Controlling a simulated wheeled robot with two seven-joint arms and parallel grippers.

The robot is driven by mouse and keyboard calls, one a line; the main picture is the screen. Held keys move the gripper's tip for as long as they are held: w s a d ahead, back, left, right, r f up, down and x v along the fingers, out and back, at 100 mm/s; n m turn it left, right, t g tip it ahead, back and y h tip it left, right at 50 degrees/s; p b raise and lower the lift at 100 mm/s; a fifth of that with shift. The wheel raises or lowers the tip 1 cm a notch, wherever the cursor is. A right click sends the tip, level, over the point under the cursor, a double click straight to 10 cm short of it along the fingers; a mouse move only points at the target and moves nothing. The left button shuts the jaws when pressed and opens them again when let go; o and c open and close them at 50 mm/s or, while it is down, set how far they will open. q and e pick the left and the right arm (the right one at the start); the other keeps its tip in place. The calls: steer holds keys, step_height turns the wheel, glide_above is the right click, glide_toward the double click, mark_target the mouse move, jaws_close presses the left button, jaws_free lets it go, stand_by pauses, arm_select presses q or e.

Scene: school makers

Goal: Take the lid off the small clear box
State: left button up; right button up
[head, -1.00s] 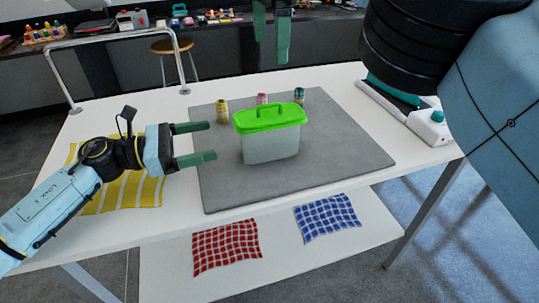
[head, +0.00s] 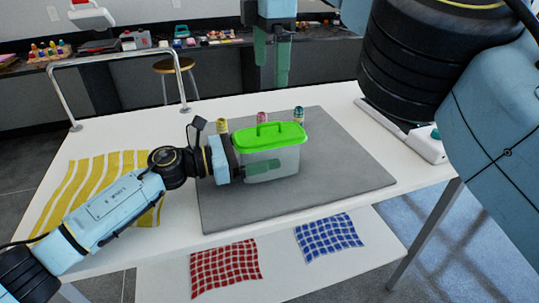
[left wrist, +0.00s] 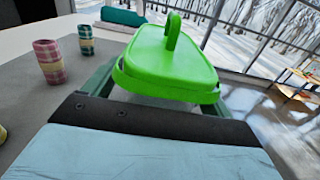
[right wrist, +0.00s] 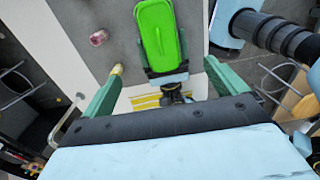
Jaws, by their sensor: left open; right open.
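The small clear box (head: 285,164) stands upright on the grey mat (head: 330,190). Its bright green lid (head: 268,137) is on, with a raised handle along the top. The lid also shows in the left wrist view (left wrist: 170,70) and the right wrist view (right wrist: 160,35). My left gripper (head: 268,160) is open around the box below the lid, one finger along the near side and the other hidden behind it. I cannot tell whether the fingers touch the walls. My right gripper (head: 272,58) is open and empty, pointing down, above and apart from the lid.
Several small patterned pots stand behind the box, among them a pink one (left wrist: 48,62). A white and teal device (head: 420,143) lies at the table's right. A yellow striped cloth (head: 90,180) lies at left. A metal rail (head: 110,58) rises at the back left.

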mark_target(269, 124)
arm_select(q)
steer(key=shift+d, duration=0.25)
steer(key=c, duration=1.3)
steer(key=shift+c, duration=0.8)
arm_select(e)
steer(key=shift+c, duration=0.6)
steer(key=shift+d+f, duration=0.1)
steer(key=shift+f, duration=0.35)
steer(key=c, duration=1)
steer(key=shift+s+f+t, duration=0.15)
steer(key=shift+s+t, duration=0.05)
steer(key=shift+t, duration=0.1)
steer(key=c, duration=0.4)
steer(key=shift+s+d, duration=0.1)
steer(key=shift+s, duration=0.1)
steer(key=shift+c, duration=1.1)
steer(key=shift+t+y, duration=0.3)
steer(key=shift+t, duration=0.4)
steer(key=f, duration=1)
steer(key=shift+w+a+f, duration=0.2)
steer(key=shift+w+f, duration=0.05)
steer(key=shift+f, duration=0.1)
